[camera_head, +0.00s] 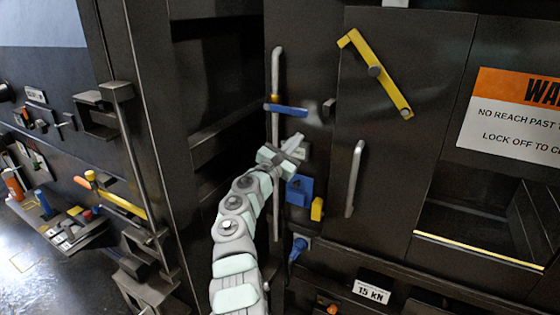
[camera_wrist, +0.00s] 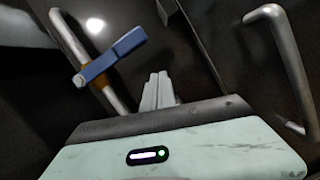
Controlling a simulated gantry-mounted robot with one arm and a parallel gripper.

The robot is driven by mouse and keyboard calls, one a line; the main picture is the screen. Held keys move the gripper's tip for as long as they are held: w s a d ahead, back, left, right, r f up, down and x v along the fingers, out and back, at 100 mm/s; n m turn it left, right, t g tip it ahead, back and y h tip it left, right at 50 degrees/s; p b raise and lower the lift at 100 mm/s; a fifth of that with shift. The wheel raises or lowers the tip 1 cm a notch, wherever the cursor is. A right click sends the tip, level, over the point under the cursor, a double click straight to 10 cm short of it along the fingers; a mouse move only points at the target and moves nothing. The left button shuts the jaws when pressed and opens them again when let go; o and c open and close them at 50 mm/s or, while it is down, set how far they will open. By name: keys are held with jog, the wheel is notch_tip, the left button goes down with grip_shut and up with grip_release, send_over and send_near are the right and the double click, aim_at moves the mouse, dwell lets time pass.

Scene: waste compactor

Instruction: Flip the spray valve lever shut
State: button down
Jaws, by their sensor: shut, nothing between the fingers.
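The blue spray valve lever (camera_head: 287,110) is on a vertical grey pipe (camera_head: 276,65) left of the dark cabinet door. It lies roughly crosswise to the pipe, its long end pointing right. In the wrist view the lever (camera_wrist: 115,54) slants up to the right from the pipe (camera_wrist: 72,40), with a brass-coloured valve body (camera_wrist: 98,82) behind it. My gripper (camera_head: 296,143) is shut and empty, below the lever's right end and apart from it. In the wrist view its fingertips (camera_wrist: 158,85) are together, right of and below the lever.
A blue block (camera_head: 299,190) and a yellow block (camera_head: 317,208) are just below my gripper. A grey door handle (camera_head: 354,178) stands to the right. A yellow latch bar (camera_head: 376,72) slants across the door above. A small dark bracket (camera_head: 329,107) sits right of the lever.

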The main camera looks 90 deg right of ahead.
jog(key=b+v, duration=0.1)
jog(key=v, duration=0.8)
jog(key=shift+a, duration=0.35)
dwell(0.3)
